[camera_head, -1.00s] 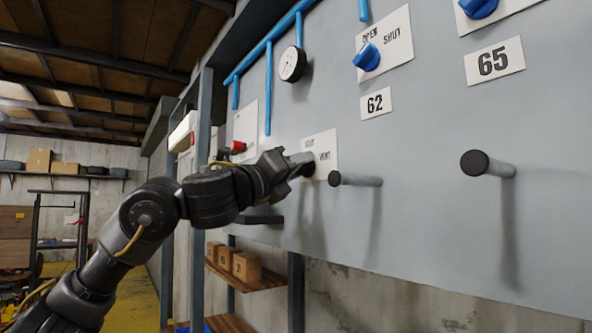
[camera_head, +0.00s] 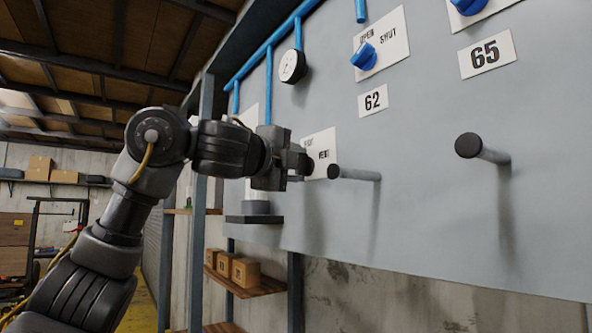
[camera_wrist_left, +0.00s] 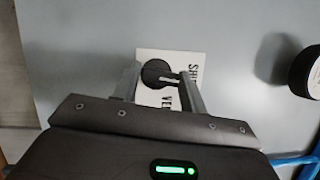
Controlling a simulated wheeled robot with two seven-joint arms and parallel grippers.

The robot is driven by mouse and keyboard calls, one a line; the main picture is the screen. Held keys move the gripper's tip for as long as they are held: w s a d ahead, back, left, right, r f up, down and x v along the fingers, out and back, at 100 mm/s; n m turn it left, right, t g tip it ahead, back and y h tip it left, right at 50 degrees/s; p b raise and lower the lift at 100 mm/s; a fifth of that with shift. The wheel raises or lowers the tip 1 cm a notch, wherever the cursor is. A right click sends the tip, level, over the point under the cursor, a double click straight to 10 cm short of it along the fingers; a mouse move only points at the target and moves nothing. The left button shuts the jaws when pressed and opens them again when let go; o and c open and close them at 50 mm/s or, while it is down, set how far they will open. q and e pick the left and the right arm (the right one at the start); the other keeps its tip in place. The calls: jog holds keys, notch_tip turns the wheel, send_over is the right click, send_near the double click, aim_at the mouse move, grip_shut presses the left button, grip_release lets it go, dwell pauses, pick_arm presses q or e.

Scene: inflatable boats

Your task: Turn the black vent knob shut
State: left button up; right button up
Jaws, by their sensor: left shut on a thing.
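The black vent knob (camera_wrist_left: 153,70) shows in the left wrist view, in front of a white label plate (camera_wrist_left: 145,97) with black lettering. A pale line runs along the knob's bar, pointing right in that view. My left gripper (camera_wrist_left: 158,76) has one finger on each side of the knob and is shut on it. In the head view the same plate (camera_head: 325,146) is partly covered, and my left gripper (camera_head: 298,165) hides the knob. The word VENT is partly readable there. My right gripper is not in view.
Two dark-capped pegs (camera_head: 352,174) (camera_head: 484,149) stick out from the grey panel right of my gripper. A blue knob (camera_head: 364,56) and a round gauge (camera_head: 292,66) are above. A small black ledge (camera_head: 253,219) holding a grey cylinder (camera_head: 257,207) is below my wrist.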

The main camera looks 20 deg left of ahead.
pick_arm(q)
jog(key=shift+r+n, duration=0.15)
jog(key=shift+n, duration=0.65)
jog(key=shift+g, duration=0.3)
jog(key=o, duration=0.9)
jog(key=shift+o, duration=0.2)
jog(key=shift+b, duration=0.3)
jog(key=b+v, duration=0.7)
jog(key=v, duration=0.4)
jog(key=shift+b, duration=0.35)
